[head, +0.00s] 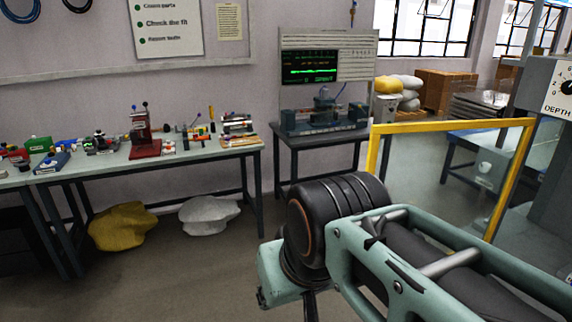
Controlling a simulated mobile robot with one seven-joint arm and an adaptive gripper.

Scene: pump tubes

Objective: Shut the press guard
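The press guard (455,127) is a yellow frame, apparently with a clear pane, at the right of the head view. It stands upright and reaches out to the left of the grey press (548,160), so it looks swung open. The press shows a depth dial at the right edge and is cut off by the frame. My mint-green and black arm crosses the lower right, in front of the guard's lower part, and hides it. My gripper is not in view; the arm bends down out of the bottom of the picture.
A bench (200,155) with small tools and parts runs along the left wall. A dark table (318,140) with a machine and green-lit screen stands behind the guard's left side. Yellow and white sacks (208,214) lie under the bench. The floor (190,280) at lower left is clear.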

